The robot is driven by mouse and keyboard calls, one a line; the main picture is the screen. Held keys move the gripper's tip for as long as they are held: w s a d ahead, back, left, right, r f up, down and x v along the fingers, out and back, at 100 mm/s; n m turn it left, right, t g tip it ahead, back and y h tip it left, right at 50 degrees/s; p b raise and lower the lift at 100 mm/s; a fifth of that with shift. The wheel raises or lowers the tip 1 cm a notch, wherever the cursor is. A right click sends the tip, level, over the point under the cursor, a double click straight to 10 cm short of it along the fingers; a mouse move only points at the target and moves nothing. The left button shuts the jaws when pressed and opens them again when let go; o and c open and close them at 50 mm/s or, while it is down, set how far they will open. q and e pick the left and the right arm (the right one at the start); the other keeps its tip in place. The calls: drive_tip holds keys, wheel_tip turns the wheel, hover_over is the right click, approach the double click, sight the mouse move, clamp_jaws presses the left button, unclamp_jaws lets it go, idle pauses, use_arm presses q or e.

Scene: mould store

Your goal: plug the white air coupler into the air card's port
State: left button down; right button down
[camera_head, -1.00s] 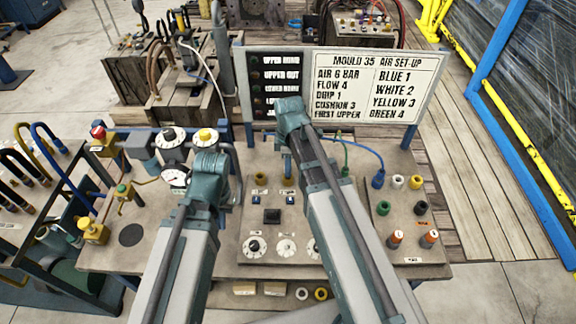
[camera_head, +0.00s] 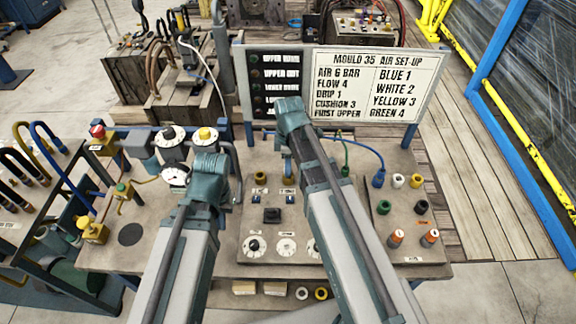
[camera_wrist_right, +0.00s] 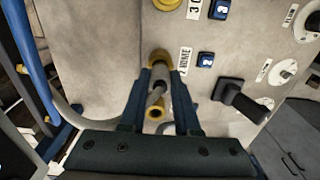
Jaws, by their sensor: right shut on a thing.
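My right gripper (camera_wrist_right: 160,88) is shut on a small tilted grey fitting (camera_wrist_right: 158,94) with a yellow ring at its near end. Shade hides whether this is the white coupler. Its far end meets or lies in front of a yellow port (camera_wrist_right: 159,57) on the pale panel, beside a label starting with 2; I cannot tell if it is seated. In the head view the right fingers (camera_head: 288,167) show partly beside the arm, low over the panel. My left gripper (camera_head: 208,178) is over the bench left of the panel, its fingers hidden. The air card (camera_head: 380,86) reads "WHITE 2".
Blue buttons (camera_wrist_right: 205,59) and a black knob (camera_wrist_right: 240,101) stand close right of the right fingers. Another yellow port (camera_head: 260,178) is to the left. Coloured fittings, including a white one (camera_head: 398,181), stand at the bench's right. Gauges (camera_head: 174,174) and valves crowd the left.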

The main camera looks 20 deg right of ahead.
use_arm(q)
drive_tip(key=shift+f+b, duration=0.35)
drive_tip(key=shift+f, duration=0.05)
use_arm(e)
drive_tip(key=shift+f, duration=0.35)
drive_tip(key=shift+c, duration=0.8)
unclamp_jaws()
use_arm(q)
drive_tip(key=shift+r, duration=0.1)
use_arm(e)
wheel_tip(320, 180, up, 8)
drive_tip(key=p, duration=0.7)
drive_tip(key=shift+f+p, duration=0.15)
drive_tip(key=shift+p, duration=0.2)
use_arm(q)
wheel_tip(320, 180, up, 7)
drive_tip(key=shift+r, duration=0.2)
use_arm(e)
drive_tip(key=shift+f, duration=0.1)
